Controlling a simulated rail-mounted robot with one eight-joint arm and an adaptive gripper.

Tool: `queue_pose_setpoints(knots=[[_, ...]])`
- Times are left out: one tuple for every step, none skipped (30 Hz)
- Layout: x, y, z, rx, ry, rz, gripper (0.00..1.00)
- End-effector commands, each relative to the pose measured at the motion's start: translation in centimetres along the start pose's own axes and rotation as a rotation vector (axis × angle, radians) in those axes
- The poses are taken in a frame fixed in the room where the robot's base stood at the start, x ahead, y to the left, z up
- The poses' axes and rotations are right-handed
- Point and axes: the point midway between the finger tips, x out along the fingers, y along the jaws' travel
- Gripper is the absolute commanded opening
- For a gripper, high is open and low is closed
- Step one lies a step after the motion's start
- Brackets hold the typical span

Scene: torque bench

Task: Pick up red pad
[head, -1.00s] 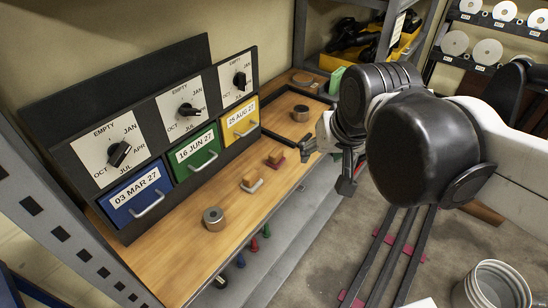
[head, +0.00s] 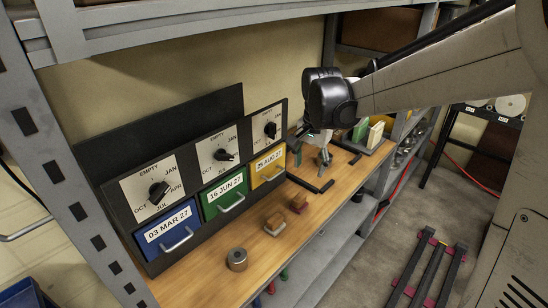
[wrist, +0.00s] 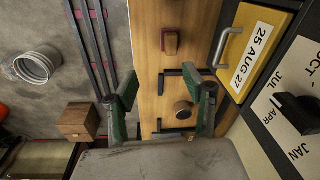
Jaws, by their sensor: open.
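A small wooden block with a dark red pad (head: 299,204) on it sits on the wooden bench in front of the yellow drawer. In the wrist view the red pad (wrist: 170,42) shows beyond my fingertips, ahead of them and apart from them. My gripper (head: 322,158) is over the bench near the black corner brackets, farther back than the red pad. In the wrist view my gripper (wrist: 165,92) is open, with nothing held between its green-lined fingers. A round metal piece (wrist: 182,109) lies on the bench below, between the fingers in that view.
A second block with a pale pad (head: 275,225) and a metal ring (head: 237,259) stand nearer the front. The blue (head: 169,238), green (head: 226,197) and yellow drawers (head: 268,169) line the bench's left side, handles outward. Green and cream slabs (head: 372,134) stand at the back.

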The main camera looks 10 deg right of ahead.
Motion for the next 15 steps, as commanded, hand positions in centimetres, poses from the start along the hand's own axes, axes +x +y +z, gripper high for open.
queue_pose_setpoints(knots=[[0.7,-0.7,-0.8,0.023,-0.013,0.011,0.46],[1.1,-1.0,-1.1,0.039,-0.022,0.02,0.46],[1.7,-1.3,-1.6,0.058,-0.032,0.029,0.46],[2.1,-1.6,-1.8,0.072,-0.04,0.036,0.46],[2.5,-1.8,-2.1,0.084,-0.046,0.042,0.46],[3.0,-2.0,-2.4,0.1,-0.053,0.05,0.46],[3.3,-2.2,-2.6,0.109,-0.059,0.055,0.46],[3.6,-2.3,-2.7,0.117,-0.063,0.06,0.46],[3.9,-2.5,-2.9,0.127,-0.068,0.065,0.46],[4.1,-2.6,-3.0,0.133,-0.07,0.068,0.46],[4.2,-2.6,-3.1,0.137,-0.073,0.07,0.46],[4.4,-2.7,-3.1,0.141,-0.075,0.073,0.46],[4.6,-2.7,-3.2,0.144,-0.076,0.074,0.46],[4.9,-2.7,-3.2,0.146,-0.077,0.075,0.46],[5.3,-2.7,-3.1,0.147,-0.077,0.075,0.46]])
